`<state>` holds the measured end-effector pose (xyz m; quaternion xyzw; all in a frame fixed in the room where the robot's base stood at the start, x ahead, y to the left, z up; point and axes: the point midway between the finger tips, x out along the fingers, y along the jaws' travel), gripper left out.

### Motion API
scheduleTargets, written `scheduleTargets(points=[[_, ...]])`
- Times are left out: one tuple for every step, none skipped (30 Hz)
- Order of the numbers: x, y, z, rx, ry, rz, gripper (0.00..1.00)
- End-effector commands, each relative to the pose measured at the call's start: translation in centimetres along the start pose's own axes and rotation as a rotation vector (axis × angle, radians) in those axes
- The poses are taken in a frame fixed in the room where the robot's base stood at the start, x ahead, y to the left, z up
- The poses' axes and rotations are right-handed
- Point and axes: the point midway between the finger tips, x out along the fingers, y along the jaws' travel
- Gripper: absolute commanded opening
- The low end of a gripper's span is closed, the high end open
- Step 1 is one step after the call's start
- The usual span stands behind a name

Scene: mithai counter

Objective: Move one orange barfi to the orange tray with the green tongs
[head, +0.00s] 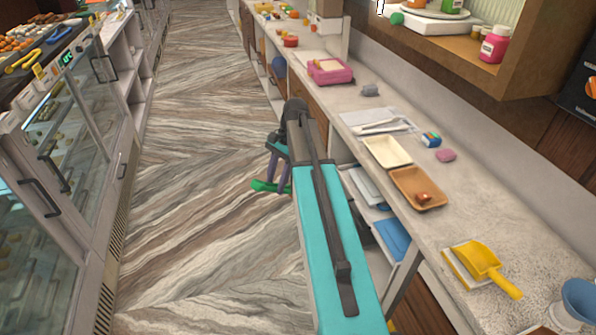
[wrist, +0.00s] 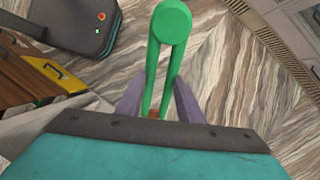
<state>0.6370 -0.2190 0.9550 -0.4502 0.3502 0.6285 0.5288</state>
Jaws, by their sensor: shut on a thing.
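My gripper (head: 279,172) is over the floor aisle, left of the right-hand counter. It is shut on the green tongs (head: 268,187); in the wrist view the tongs (wrist: 172,22) sit between my fingers, their round end pointing away. A small orange-brown patch (wrist: 153,113) shows between the tong arms near my fingers; it may be a barfi, but the tong tips are hidden. The orange tray (head: 405,180) lies on the right counter, to the right of my gripper, with a small orange-brown piece (head: 424,197) in it.
A cream tray (head: 386,150) lies just behind the orange tray. Glass display cases (head: 60,150) line the left. The floor aisle (head: 200,200) is clear.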

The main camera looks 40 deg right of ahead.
Motion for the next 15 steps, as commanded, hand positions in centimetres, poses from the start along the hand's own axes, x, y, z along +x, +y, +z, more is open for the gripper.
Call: scheduleTargets(points=[[1.6, -0.5, 1.0, -0.027, -0.002, 0.011, 0.00], [2.2, -0.7, 1.5, -0.041, -0.003, 0.016, 0.00], [3.0, -1.1, 2.2, -0.061, -0.004, 0.024, 0.00], [3.7, -1.3, 2.7, -0.075, -0.004, 0.029, 0.00], [4.3, -1.5, 3.2, -0.089, -0.005, 0.035, 0.00], [5.2, -1.8, 3.9, -0.110, -0.006, 0.042, 0.00], [5.9, -2.0, 4.5, -0.124, -0.006, 0.048, 0.00], [6.6, -2.2, 5.0, -0.140, -0.007, 0.053, 0.00], [7.4, -2.4, 5.7, -0.158, -0.008, 0.060, 0.00], [8.1, -2.6, 6.2, -0.173, -0.008, 0.066, 0.00], [8.7, -2.8, 6.8, -0.187, -0.008, 0.071, 0.00], [9.6, -3.0, 7.5, -0.207, -0.009, 0.078, 0.00], [10.2, -3.1, 8.1, -0.223, -0.010, 0.084, 0.00], [10.9, -3.2, 8.6, -0.237, -0.011, 0.090, 0.00], [11.8, -3.4, 9.3, -0.257, -0.012, 0.098, 0.00]])
